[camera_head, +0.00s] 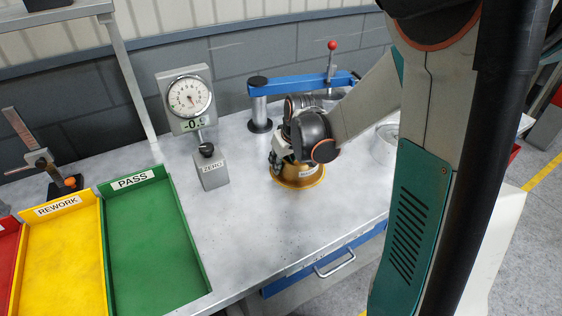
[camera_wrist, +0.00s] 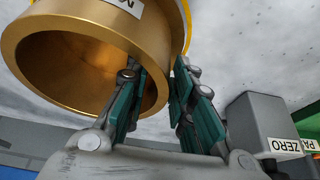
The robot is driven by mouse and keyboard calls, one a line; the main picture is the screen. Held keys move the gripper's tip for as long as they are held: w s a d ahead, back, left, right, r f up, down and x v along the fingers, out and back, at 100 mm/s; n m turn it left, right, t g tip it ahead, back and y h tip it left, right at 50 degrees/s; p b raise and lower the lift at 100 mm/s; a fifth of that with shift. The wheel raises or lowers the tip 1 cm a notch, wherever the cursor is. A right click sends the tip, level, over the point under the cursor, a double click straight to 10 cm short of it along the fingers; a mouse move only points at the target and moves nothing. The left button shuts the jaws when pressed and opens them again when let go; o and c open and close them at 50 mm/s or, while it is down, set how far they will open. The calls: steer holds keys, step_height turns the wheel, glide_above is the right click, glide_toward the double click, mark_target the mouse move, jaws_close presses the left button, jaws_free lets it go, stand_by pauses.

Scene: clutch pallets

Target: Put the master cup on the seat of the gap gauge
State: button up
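The master cup (camera_head: 298,178) is a brass-coloured cup with a yellow band at its base and a white label. It appears upright on the grey bench, partly hidden by my gripper. In the wrist view the cup (camera_wrist: 60,55) shows its open mouth, and its label is cut off. My gripper (camera_wrist: 157,82) has one finger inside the mouth and one outside, with the cup wall between them. Whether both press on the wall is unclear. In the head view, a blue gauge arm (camera_head: 290,86) on a post and a red-knobbed lever (camera_head: 332,46) stand behind the cup. The seat cannot be made out.
A dial with a digital readout (camera_head: 188,98) stands behind a grey ZERO block (camera_head: 212,170) left of the cup. The green PASS tray (camera_head: 203,272) and yellow REWORK tray (camera_head: 62,260) are at left. A pale round object (camera_head: 384,150) is partly hidden behind my arm.

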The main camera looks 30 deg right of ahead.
stand_by(0.3)
steer(key=p+v, duration=0.4)
steer(key=v, duration=0.8)
steer(key=shift+r, duration=0.15)
